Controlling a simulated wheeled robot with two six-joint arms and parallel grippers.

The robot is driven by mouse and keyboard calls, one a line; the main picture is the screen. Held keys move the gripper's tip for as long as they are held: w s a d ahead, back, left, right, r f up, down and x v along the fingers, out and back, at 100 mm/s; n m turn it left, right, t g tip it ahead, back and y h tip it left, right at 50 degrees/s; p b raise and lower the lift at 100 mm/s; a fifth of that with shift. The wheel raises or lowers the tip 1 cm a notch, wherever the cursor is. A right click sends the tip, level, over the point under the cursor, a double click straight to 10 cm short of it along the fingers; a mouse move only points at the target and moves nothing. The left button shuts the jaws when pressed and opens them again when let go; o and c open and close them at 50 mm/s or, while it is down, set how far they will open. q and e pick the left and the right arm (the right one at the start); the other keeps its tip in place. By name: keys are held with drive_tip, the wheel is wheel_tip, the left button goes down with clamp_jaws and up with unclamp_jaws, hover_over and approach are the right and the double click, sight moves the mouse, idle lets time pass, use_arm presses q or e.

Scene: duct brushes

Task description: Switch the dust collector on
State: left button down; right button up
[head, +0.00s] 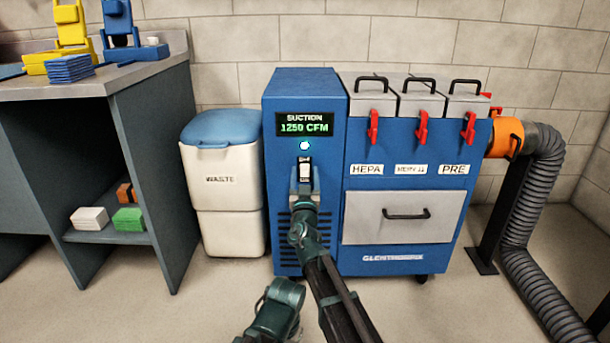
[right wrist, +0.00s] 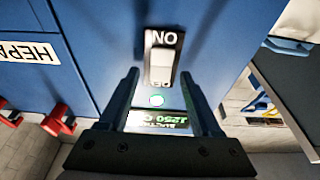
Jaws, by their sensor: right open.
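The dust collector (head: 400,195) is a blue cabinet standing against the wall. Its display (head: 304,123) is lit green and reads SUCTION 1250 CFM, with a bright pale lamp (head: 304,146) below it. The white rocker switch (head: 305,168) sits on a dark plate under the lamp. In the right wrist view the switch (right wrist: 161,66) appears upside down, with ON at the end away from the display and OFF nearer the lamp. My right gripper (head: 305,186) is open and empty in front of the switch, its fingers either side in the wrist view. Contact cannot be told. My left gripper is not seen.
A white waste bin (head: 222,205) with a blue lid stands close left of the collector. A workbench (head: 85,88) is farther left. Red latches (head: 373,126), a drawer (head: 405,215) and a grey hose (head: 520,210) are to the right.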

drive_tip(key=b+v, duration=0.1)
drive_tip(key=v, duration=0.6)
drive_tip(key=shift+s+b, duration=0.15)
drive_tip(key=shift+b, duration=0.25)
